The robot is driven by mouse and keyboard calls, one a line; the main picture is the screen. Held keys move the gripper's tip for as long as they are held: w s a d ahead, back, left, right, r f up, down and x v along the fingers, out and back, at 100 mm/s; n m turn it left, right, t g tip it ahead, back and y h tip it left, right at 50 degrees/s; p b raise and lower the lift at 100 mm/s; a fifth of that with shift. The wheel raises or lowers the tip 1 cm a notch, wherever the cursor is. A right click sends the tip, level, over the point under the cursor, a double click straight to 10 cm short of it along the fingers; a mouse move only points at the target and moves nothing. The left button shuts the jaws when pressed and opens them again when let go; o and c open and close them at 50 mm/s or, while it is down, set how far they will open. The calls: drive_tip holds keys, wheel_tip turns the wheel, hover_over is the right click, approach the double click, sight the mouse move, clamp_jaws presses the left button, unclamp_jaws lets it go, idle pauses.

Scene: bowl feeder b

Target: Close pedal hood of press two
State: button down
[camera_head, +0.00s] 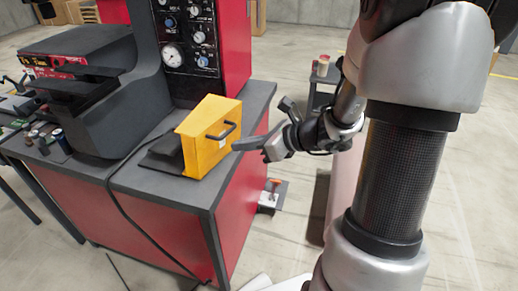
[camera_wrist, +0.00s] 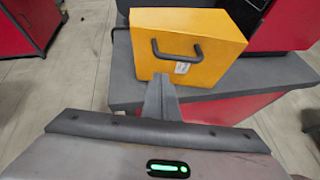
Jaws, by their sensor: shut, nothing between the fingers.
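The yellow pedal hood (camera_head: 205,140) stands on the grey bench top of the press, with its black handle (camera_head: 222,131) on the face toward my gripper. A dark pedal base (camera_head: 160,153) shows at the hood's left side. I cannot tell from these views how far the hood is open. In the wrist view the hood (camera_wrist: 215,35) fills the upper middle, with the handle (camera_wrist: 176,52) across its front and a small white label below. My gripper (camera_head: 238,146) is shut and empty. Its fingertips (camera_wrist: 162,80) are in front of the hood, just below the handle; contact cannot be told.
The dark press body (camera_head: 100,95) and a red panel with gauges (camera_head: 190,35) stand behind the hood. A black cable (camera_head: 115,190) hangs over the bench's front edge. Small cylinders (camera_head: 42,140) stand at the left.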

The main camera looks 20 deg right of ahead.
sight(215, 139)
drive_tip(key=shift+w+a+r, duration=0.2)
drive_tip(key=shift+w+a, duration=0.2)
drive_tip(key=shift+w, duration=0.05)
drive_tip(key=shift+w+a+r, duration=0.2)
drive_tip(key=shift+w+a, duration=0.2)
drive_tip(key=shift+w, duration=0.05)
drive_tip(key=shift+r, duration=0.1)
